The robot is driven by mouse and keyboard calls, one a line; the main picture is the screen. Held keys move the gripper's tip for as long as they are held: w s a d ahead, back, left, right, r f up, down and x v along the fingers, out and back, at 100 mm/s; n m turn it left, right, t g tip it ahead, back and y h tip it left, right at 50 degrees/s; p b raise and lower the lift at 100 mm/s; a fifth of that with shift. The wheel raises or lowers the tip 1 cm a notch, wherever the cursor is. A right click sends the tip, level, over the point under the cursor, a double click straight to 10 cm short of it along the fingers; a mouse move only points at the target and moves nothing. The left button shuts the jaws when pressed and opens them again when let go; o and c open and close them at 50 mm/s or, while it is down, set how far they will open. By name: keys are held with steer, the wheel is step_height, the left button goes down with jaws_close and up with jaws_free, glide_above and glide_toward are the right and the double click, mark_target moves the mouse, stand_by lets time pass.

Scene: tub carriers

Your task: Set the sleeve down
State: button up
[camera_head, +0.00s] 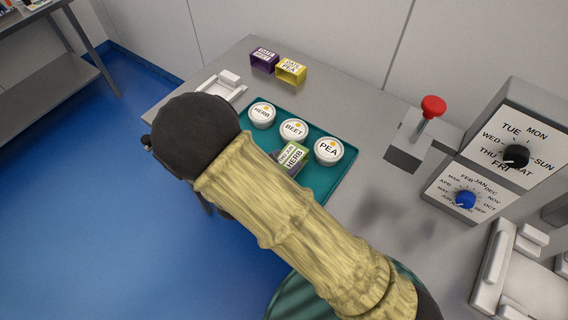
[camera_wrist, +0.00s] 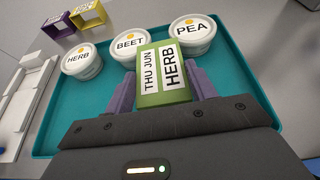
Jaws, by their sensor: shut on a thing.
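My gripper (camera_wrist: 163,92) is shut on a green sleeve (camera_wrist: 160,99) labelled "THU JUN" and "HERB", with one purple finger on each side. The green sleeve also shows in the head view (camera_head: 293,156), partly hidden by my arm. It is in front of the BEET and PEA tubs, over the teal tray (camera_head: 340,185). Whether it touches the tray I cannot tell. White round tubs labelled HERB (camera_head: 262,114), BEET (camera_head: 293,130) and PEA (camera_head: 328,150) stand on the tray in a row.
A purple sleeve (camera_head: 264,59) and a yellow sleeve (camera_head: 291,70) stand behind the tray. A white fixture (camera_head: 222,88) is at its left. A red-knobbed press (camera_head: 432,107) and a day and month dial box (camera_head: 516,135) stand at right.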

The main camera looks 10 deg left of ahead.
steer(key=shift+f, duration=0.8)
steer(key=shift+f, duration=0.2)
steer(key=o, duration=1)
steer(key=shift+c, duration=0.2)
steer(key=shift+r, duration=0.1)
